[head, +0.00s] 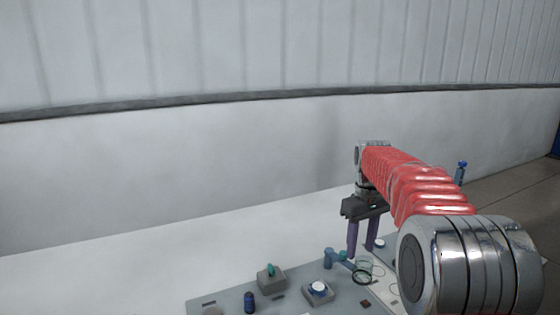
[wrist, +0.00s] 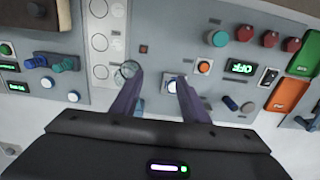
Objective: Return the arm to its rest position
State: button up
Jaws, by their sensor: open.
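My gripper (head: 362,240) is open, with its two purple fingers apart and pointing down over the right part of the control panel (head: 232,300). In the wrist view my gripper (wrist: 154,80) also shows open, and I see nothing held between the fingers. My red arm reaches out from the lower right in the head view. The fingers hide part of the panel, and I cannot tell whether their tips touch it.
The panel carries a green-topped switch (head: 271,270), a white button on a grey box (head: 318,288) and a dark blue knob (head: 249,301). In the wrist view, red knobs (wrist: 245,32) and an orange block (wrist: 287,94) sit at the right. A pale wall (head: 200,160) stands behind.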

jog(key=shift+s+f+m, duration=1.1)
jog(key=shift+s+f, duration=0.05)
jog(key=shift+f, duration=0.85)
jog(key=s+a+r+m+t, duration=0.1)
jog(key=s+a+t, duration=0.1)
jog(key=s, duration=0.8)
jog(key=s+a+r+m+t, duration=0.1)
jog(key=s+a+r, duration=0.1)
jog(key=s, duration=0.9)
jog(key=s+a+r+t, duration=0.1)
jog(key=s+a+t, duration=0.1)
jog(key=s, duration=0.9)
jog(key=shift+r+m+t, duration=0.25)
jog(key=shift+m+t, duration=0.05)
jog(key=shift+m, duration=0.1)
